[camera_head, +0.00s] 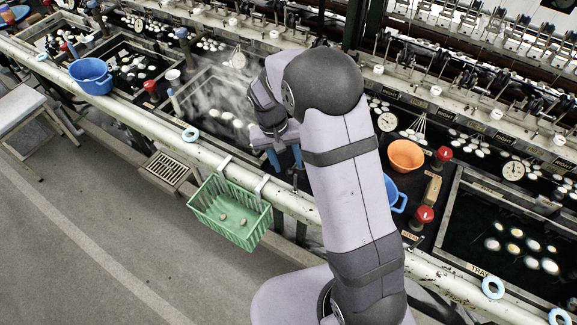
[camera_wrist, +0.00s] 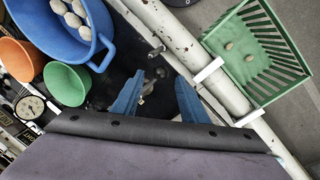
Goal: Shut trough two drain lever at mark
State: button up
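My gripper (camera_head: 285,160) is above the rail side of the middle trough (camera_head: 205,90), pointing down. In the wrist view its two blue fingers (camera_wrist: 158,98) stand apart with a dark gap between them. A small greyish piece (camera_wrist: 148,88) shows in that gap; I cannot tell whether it is the drain lever or whether a finger touches it. A short metal piece (camera_wrist: 157,51) sticks out beside the rail just past the fingers. In the head view my arm hides much of this area. No lever mark is readable.
A green basket (camera_head: 232,212) hangs on the pale rail (camera_head: 130,107), left of my gripper. A blue basin (camera_wrist: 66,34), an orange bowl (camera_wrist: 20,60) and a green bowl (camera_wrist: 67,83) stand nearby. Red knobs (camera_head: 424,214) rise right of my arm.

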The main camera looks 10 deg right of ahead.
jog(key=shift+w+a+r+b, duration=0.1)
jog(key=shift+a+r+b, duration=0.15)
jog(key=shift+r, duration=0.95)
jog(key=shift+a+r+b, duration=0.25)
jog(key=shift+r, duration=0.9)
jog(key=shift+d, duration=0.1)
notch_tip(320, 180, up, 8)
jog(key=f+m+t, duration=0.1)
jog(key=t, duration=0.1)
send_over(295, 166)
jog(key=s+d+r+m, duration=0.1)
jog(key=s+d+r, duration=0.1)
jog(key=s, duration=0.4)
jog(key=s+a+f+n+y, duration=0.1)
jog(key=s+f+n, duration=0.1)
jog(key=s+f, duration=0.2)
jog(key=s+a+f+n+g+y, duration=0.1)
jog(key=s+f, duration=0.4)
jog(key=s, duration=0.6)
jog(key=shift+a+n+g, duration=0.3)
jog(key=shift+a+n, duration=0.2)
jog(key=shift+a, duration=0.05)
